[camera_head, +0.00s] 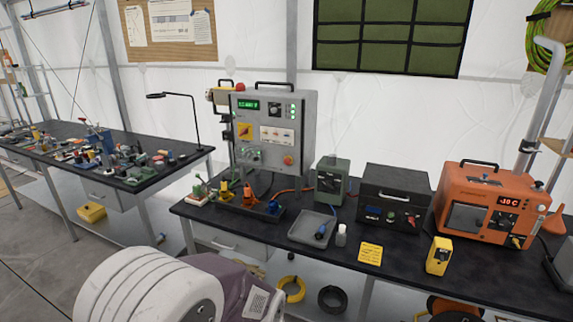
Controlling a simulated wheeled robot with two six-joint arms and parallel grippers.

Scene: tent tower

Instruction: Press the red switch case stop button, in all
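A grey upright switch case (273,133) with a black top handle and a green-lit display stands at the back of the dark workbench. A round red-orange button (288,159) sits low on the right of its front face. A red dome (240,87) shows at its top left edge; I cannot tell whether it is a button or a lamp. The front of the case faces me and is mostly unobstructed. Neither of my grippers is in view.
The bench (455,281) also holds a grey tray (304,232), a small green box (332,180), a black case (392,192), an orange machine (487,204) and a yellow meter (439,255). A cluttered second table (197,153) stands left, with a gap between them.

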